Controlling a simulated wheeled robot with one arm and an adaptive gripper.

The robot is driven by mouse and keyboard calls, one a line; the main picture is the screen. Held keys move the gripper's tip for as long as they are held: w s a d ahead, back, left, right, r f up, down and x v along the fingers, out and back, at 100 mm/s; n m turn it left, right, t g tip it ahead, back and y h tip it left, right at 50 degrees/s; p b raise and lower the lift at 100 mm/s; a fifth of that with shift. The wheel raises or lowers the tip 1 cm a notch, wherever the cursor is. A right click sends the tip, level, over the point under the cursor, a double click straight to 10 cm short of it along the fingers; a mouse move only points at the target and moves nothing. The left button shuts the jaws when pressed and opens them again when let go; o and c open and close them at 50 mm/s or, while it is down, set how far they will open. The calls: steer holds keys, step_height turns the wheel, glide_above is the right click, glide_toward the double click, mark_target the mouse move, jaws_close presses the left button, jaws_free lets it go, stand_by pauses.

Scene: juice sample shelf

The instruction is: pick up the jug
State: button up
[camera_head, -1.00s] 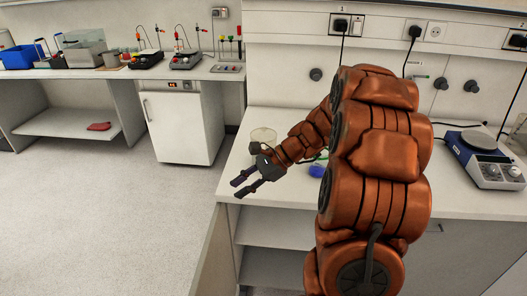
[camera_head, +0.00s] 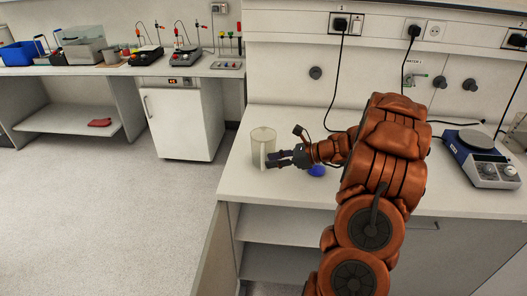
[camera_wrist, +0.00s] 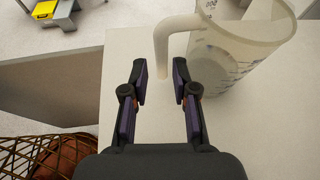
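The jug (camera_head: 263,144) is a pale, translucent measuring jug standing upright on the white bench, near its left end. In the wrist view the jug (camera_wrist: 245,45) is at the upper right, with its handle (camera_wrist: 163,48) reaching down on the left side. My gripper (camera_head: 271,160) is beside the jug, with its fingers pointing at the handle. In the wrist view my gripper (camera_wrist: 159,70) is open and empty. The handle's lower end lies just beyond the gap between the fingertips, and I see no contact.
A blue object (camera_head: 317,170) lies on the bench behind my wrist. A blue-and-white stirrer plate (camera_head: 484,158) stands at the right. The bench front (camera_head: 270,200) has open shelves below. A yellow item (camera_wrist: 45,9) shows far off at the upper left.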

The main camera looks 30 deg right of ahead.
mark_target(262, 163)
steer(key=shift+f+p+x, duration=0.2)
steer(key=shift+p+x, duration=0.7)
steer(key=shift+x, duration=1.4)
steer(key=shift+d, duration=0.15)
jaws_close()
